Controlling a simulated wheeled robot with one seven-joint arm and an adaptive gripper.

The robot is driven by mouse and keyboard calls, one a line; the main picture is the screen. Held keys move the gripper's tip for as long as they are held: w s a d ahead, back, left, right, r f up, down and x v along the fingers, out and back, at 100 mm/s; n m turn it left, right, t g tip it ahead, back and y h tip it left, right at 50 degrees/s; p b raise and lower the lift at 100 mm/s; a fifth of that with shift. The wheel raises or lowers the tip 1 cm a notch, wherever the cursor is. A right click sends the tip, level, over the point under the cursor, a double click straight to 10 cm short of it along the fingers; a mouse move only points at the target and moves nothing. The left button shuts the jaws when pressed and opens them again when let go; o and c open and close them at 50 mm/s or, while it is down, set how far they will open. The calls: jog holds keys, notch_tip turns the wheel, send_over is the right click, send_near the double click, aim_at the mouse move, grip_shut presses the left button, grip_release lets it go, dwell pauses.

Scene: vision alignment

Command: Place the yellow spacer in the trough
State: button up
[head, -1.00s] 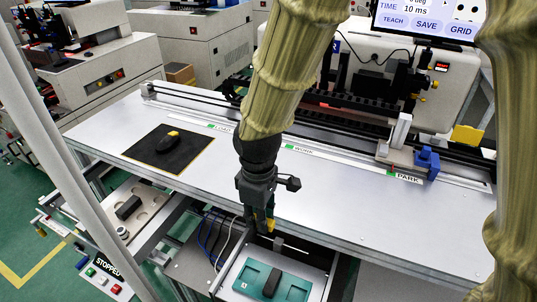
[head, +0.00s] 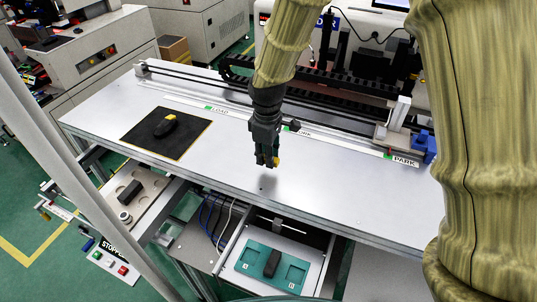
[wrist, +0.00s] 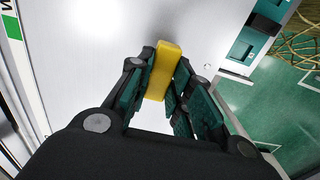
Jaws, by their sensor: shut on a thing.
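My gripper (head: 267,161) hangs above the grey-white tabletop, pointing down, and is shut on the yellow spacer (head: 276,161). In the wrist view the spacer (wrist: 162,70) is a yellow block between the teal-padded fingers of my gripper (wrist: 158,88), its far end sticking out past them. Its lower part is hidden by the fingers. A long rail channel with a pale strip (head: 232,113) runs along the back of the table, marked LOAD, PARK and a partly hidden label. I cannot tell for certain which part is the trough.
An open drawer below the table's front edge holds a teal tray (head: 295,275) with a dark block (head: 272,263). A black mat (head: 190,141) with a black and yellow object (head: 165,126) lies at left. A blue block (head: 424,148) stands near PARK. The tabletop's middle is clear.

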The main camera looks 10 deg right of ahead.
jog(key=shift+w+d+f, duration=0.1)
jog(key=shift+w+d, duration=0.1)
jog(key=shift+w, duration=0.3)
jog(key=shift+w+d+f, duration=0.1)
jog(key=shift+w+d, duration=0.05)
jog(key=shift+w, duration=0.3)
jog(key=shift+s+f+p, duration=0.1)
jog(key=shift+f+p, duration=0.15)
jog(key=shift+p, duration=0.2)
jog(key=shift+f+p, duration=0.65)
jog(key=shift+f, duration=0.75)
jog(key=shift+f, duration=0.15)
jog(key=o, duration=0.8)
